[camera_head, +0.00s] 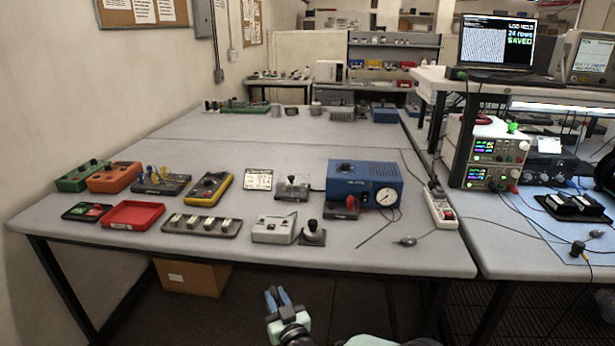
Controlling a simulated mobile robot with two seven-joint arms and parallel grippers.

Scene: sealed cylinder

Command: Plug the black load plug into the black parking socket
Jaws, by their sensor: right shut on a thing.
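My right gripper (279,298) shows at the bottom centre, below the front edge of the table. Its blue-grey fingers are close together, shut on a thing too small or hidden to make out. A small dark base with an upright black knob-like piece (312,228) stands near the table's front edge. A short black cylindrical piece (577,248) with a cable stands on the right bench. I cannot tell for certain which black piece is the load plug or the parking socket. My left gripper is not in view.
The long grey table (240,256) holds a red tray (134,228), a grey-white box (273,229), a blue unit with a gauge (352,172) and a power strip (439,206). Loose leads lie at its right. The back middle is mostly clear. A cardboard box (191,278) sits underneath.

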